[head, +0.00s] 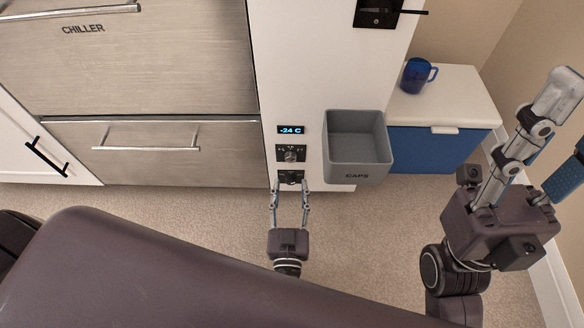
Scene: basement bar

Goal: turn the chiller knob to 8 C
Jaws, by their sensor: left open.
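A steel drawer front marked CHILLER (83,29) is at the upper left of the head view. On the white panel right of the drawers, a small display (290,130) reads -24 C. A round knob (290,155) on a dark plate sits just below it. A second dark fitting (290,177) is lower down, partly hidden by my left gripper (290,187). That gripper points up the picture, open, with its fingers apart below the knob. I cannot tell whether it touches the lower fitting. My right gripper (570,125) is at the right edge, its fingers apart and partly cut off.
A grey CAPS bin (357,150) projects from the panel just right of the knob. A black fitting with a lever (378,12) is above it. A blue mug (416,76) stands on a white-topped blue chest (440,110). A second steel drawer (180,155) has a bar handle.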

